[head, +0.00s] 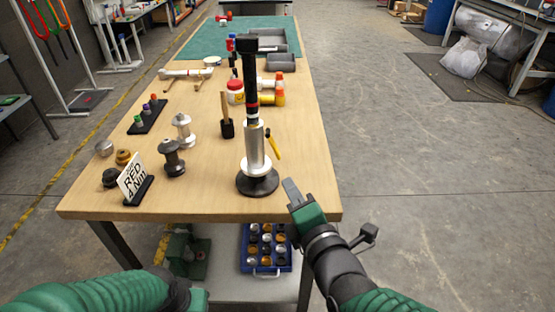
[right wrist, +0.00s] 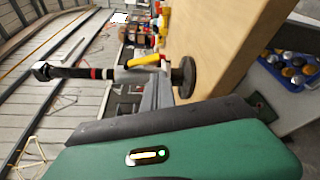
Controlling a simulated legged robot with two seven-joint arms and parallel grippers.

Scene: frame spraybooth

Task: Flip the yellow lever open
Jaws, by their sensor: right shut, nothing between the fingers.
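The yellow lever (head: 274,145) is on the right side of an upright silver and black post fixture (head: 254,150). It slants down and outward from the post. In the right wrist view the lever (right wrist: 143,61) lies along the sideways-looking post, near its round black base (right wrist: 185,77). My right gripper (head: 291,187) is shut and empty, at the table's front right, below and right of the lever and apart from it. My left gripper (head: 197,300) shows only as a green body at the bottom edge; its fingers are hidden.
A blue tray (head: 266,248) sits below. The table right of the post is clear.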

